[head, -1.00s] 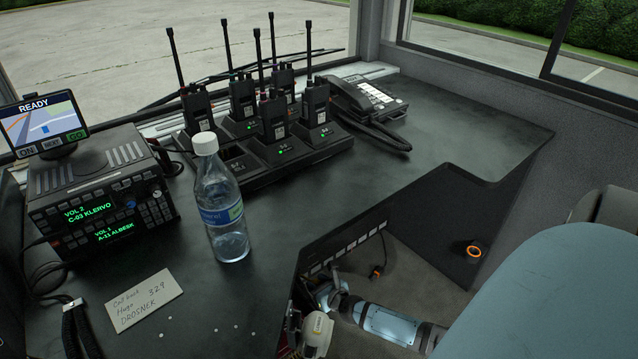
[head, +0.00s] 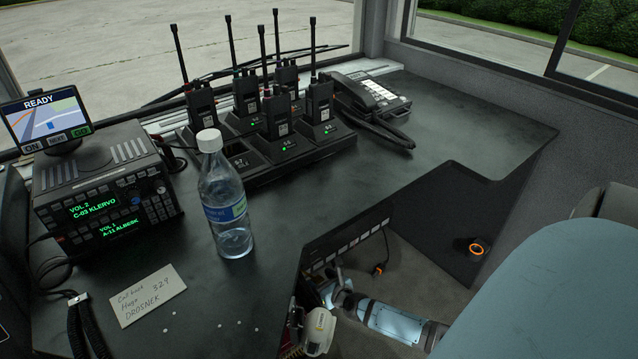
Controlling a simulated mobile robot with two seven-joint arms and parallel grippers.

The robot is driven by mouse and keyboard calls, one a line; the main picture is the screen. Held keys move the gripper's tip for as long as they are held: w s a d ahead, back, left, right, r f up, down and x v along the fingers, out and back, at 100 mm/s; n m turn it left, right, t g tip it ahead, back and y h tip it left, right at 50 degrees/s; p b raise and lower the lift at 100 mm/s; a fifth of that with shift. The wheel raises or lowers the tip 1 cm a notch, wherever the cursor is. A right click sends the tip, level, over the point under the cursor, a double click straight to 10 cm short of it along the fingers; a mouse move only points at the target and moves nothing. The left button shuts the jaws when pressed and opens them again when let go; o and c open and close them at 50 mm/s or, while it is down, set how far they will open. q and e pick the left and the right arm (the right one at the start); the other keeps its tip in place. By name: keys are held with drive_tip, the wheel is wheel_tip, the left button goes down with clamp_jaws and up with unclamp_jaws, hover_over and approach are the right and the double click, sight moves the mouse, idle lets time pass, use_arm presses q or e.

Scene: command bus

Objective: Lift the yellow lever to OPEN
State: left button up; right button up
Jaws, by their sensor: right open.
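I cannot make out the yellow lever or an OPEN marking in the head view. My right gripper (head: 338,278) is low in the picture, below the desk's edge and close to the front panel with its row of pale buttons (head: 348,246). Its arm comes in from the lower right. The gripper is small and partly hidden by the panel edge; it is open, and I see nothing held in it. My left gripper is not in view.
The desk (head: 400,180) carries a water bottle (head: 226,212), a radio charger with several radios (head: 280,118), a phone (head: 372,98), a radio console (head: 105,190) and a note (head: 147,295). A blue-grey seat (head: 555,290) fills the lower right. An orange ring (head: 476,249) is on the dark panel.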

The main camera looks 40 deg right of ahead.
use_arm(q)
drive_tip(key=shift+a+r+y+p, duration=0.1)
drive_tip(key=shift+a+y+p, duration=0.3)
drive_tip(key=shift+p, duration=0.8)
use_arm(e)
drive_tip(key=v, duration=1.2)
drive_tip(key=shift+s+r, duration=0.25)
drive_tip(key=shift+a, duration=0.1)
